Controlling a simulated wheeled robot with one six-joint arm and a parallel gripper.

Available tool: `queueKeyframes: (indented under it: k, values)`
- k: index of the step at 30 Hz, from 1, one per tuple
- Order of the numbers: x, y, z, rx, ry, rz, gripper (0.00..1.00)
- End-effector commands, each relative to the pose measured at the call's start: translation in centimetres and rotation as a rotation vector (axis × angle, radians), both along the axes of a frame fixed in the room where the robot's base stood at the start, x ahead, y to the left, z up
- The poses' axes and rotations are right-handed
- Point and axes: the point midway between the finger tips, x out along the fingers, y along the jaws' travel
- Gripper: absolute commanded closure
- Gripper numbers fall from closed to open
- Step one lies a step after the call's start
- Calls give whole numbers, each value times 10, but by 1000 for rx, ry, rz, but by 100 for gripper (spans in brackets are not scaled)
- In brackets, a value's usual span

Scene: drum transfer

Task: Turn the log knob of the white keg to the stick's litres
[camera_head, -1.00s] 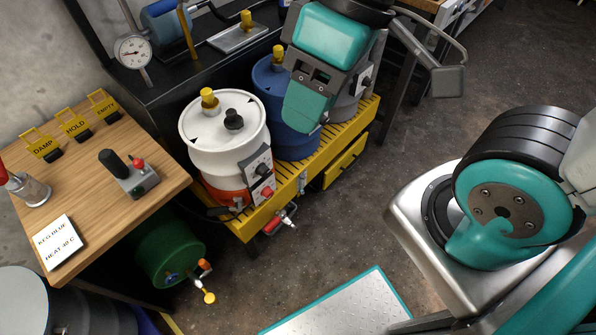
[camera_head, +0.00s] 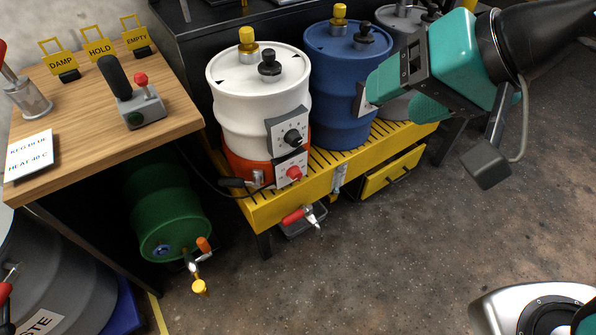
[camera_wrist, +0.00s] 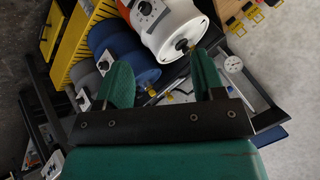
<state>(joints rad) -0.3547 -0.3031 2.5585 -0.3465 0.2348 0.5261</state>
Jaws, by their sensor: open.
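The white keg (camera_head: 232,104) stands upright on the yellow grated stand, with an orange band at its base. A grey plate on its front carries a black knob (camera_head: 292,137) with dial marks; a red knob (camera_head: 293,173) sits on a plate below. The white keg also shows in the wrist view (camera_wrist: 168,36), with its black knob (camera_wrist: 145,9). My gripper (camera_head: 392,98) is open and empty, in front of the blue keg's right side and apart from the white keg's knob. Its two teal fingers (camera_wrist: 163,84) show in the wrist view. I cannot make out a measuring stick or its reading.
A blue keg (camera_head: 335,105) and a grey keg (camera_head: 395,22) stand right of the white one. A wooden table (camera_head: 90,120) with DAMP, HOLD and EMPTY tags is at left. A green drum (camera_head: 165,205) lies below it.

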Motion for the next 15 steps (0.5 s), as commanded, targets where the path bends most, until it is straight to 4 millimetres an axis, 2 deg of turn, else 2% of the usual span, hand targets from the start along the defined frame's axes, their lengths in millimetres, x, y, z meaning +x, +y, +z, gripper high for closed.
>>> queueKeyframes:
  k: [1,15]
  values:
    - [6,3,-42,38,-15,-44,37]
    - [52,19,-186,498,-125,-409,37]
